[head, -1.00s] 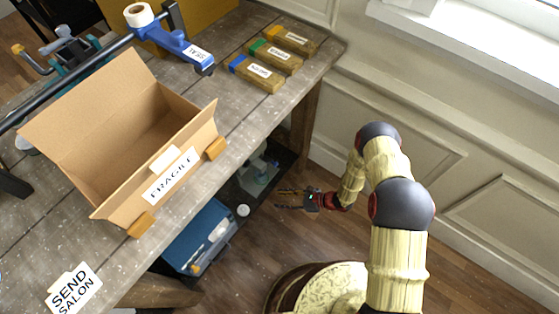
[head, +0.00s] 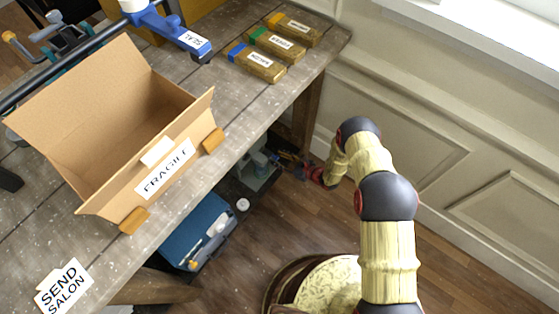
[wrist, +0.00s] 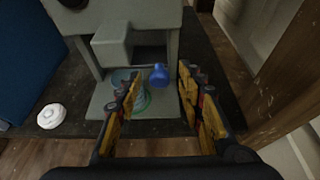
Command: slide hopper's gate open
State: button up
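The grey hopper (wrist: 140,32) stands on the dark lower shelf, with a boxy chute at its front. It shows partly in the head view (head: 258,170), under the tabletop. A blue knob (wrist: 159,75) sticks out from the hopper's front; I take it to be the gate's handle. My gripper (wrist: 160,83) is open, its yellow-padded fingers either side of the knob, and I see no contact. In the head view my gripper (head: 286,160) is small and dark by the hopper. A greenish clear cup (wrist: 135,98) under the chute is partly hidden by the left finger.
A white round disc (wrist: 51,116) lies on the shelf left of the hopper, by a blue box (wrist: 28,60). A wooden table leg (wrist: 285,75) stands close on the right. The tabletop (head: 225,110), holding a cardboard box (head: 135,185), overhangs the shelf.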

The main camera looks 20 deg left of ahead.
jog(key=shift+w+a+f, duration=0.1)
jog(key=shift+a, duration=0.2)
jog(key=shift+c, duration=0.4)
grip_shut()
dwell(0.4)
